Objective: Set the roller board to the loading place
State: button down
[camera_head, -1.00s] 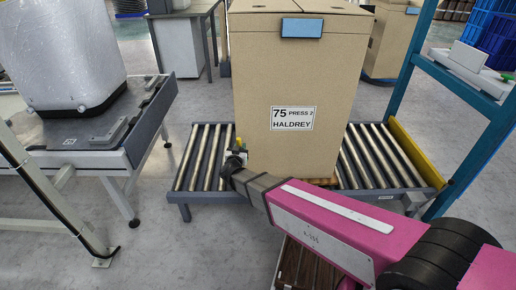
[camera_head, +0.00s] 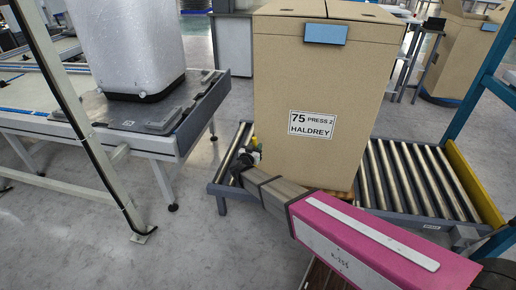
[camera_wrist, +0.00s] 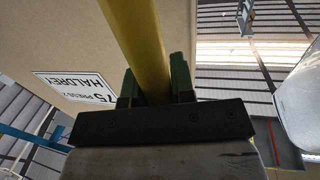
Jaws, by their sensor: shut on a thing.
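The roller board (camera_head: 425,185), a low grey-blue frame with metal rollers and a yellow plate on its right end, stands on the floor in the head view. A tall cardboard box labelled "75 PRESS 2 HALDREY" (camera_head: 325,165) stands upright on it and hides its middle. My gripper (camera_head: 246,157) is at the box's lower left, over the left rollers. In the wrist view my gripper (camera_wrist: 157,88) is shut on a yellow bar (camera_wrist: 142,40). I cannot tell what the bar joins to. No marked loading place can be made out for certain.
A grey table (camera_head: 205,103) at left carries a wrapped white unit (camera_head: 130,45). A slanted metal post (camera_head: 85,120) stands before it. A blue frame (camera_head: 480,95) stands close at right. Another carton (camera_head: 457,60) is behind. Grey floor is free at front left.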

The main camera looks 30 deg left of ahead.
jog(key=shift+a, duration=0.3)
jog(key=c, duration=1)
grip_release()
jog(key=shift+o, duration=0.2)
jog(key=s+d, duration=0.1)
jog(key=s, duration=0.9)
jog(key=shift+s+d, duration=0.15)
jog(key=shift+s, duration=0.2)
jog(key=shift+s, duration=0.15)
